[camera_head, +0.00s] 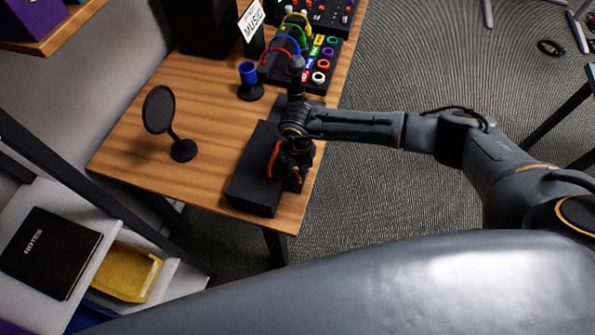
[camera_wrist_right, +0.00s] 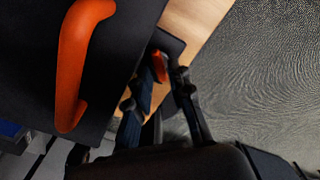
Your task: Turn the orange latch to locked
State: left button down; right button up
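The orange latch (camera_wrist_right: 159,67) shows as a small orange piece on a dark mount at the edge of a black case (camera_head: 252,180). Its exact turn angle is hard to tell. A larger curved orange handle (camera_wrist_right: 80,55) is fixed on the case; it also shows in the head view (camera_head: 273,160). My right gripper (camera_wrist_right: 156,88) is at the latch, its dark fingers apart on either side with wood showing between them. In the head view my right gripper (camera_head: 296,172) points down at the case's right side and hides most of the latch. My left gripper is out of view.
A blue cup (camera_head: 248,73) on a black stand, a round black disc on a stand (camera_head: 158,109) and a panel with coloured cables and rings (camera_head: 318,58) share the wooden table (camera_head: 127,150). Bare wood lies left of the case. The table's right edge is close to my gripper.

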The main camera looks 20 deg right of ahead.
jog(key=shift+f, duration=0.5)
grip_shut()
jog(key=n+b, duration=0.4)
jog(key=n, duration=0.1)
jog(key=shift+d+f+b, duration=0.1)
jog(key=shift+f+b, duration=0.1)
jog(key=shift+b, duration=0.15)
jog(key=shift+w+r+n+b, duration=0.1)
jog(key=shift+r+n+b, duration=0.1)
jog(key=shift+n+b, duration=1.55)
jog(key=shift+n, duration=0.25)
